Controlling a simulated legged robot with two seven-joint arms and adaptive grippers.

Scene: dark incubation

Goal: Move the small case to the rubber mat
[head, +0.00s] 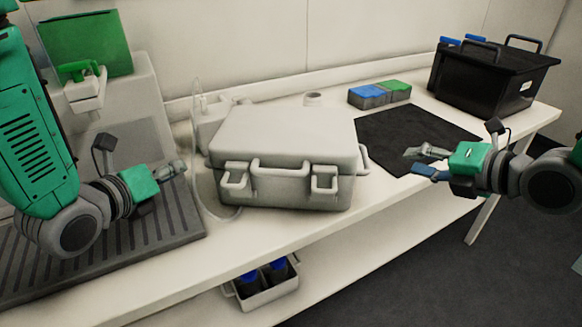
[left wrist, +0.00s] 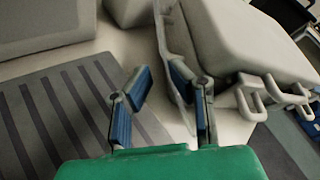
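The small case (head: 285,147) is pale grey, closed, and lies flat in the middle of the white table, its handle and two latches facing me. Its corner also shows at the upper right in the left wrist view (left wrist: 245,40). A flat black mat (head: 390,130) lies right of the case. A dark ribbed mat (head: 150,232) lies at the table's left end. My left gripper (head: 182,168) is open and empty, left of the case and apart from it; its spread fingers show in the left wrist view (left wrist: 163,95). My right gripper (head: 418,163) is open and empty over the black mat.
A black crate (head: 490,80) stands at the far right end. Blue and green boxes (head: 378,94) sit behind the black mat. A cable (head: 203,185) loops beside the case's left side. A bin with blue-capped items (head: 265,290) is on the lower shelf.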

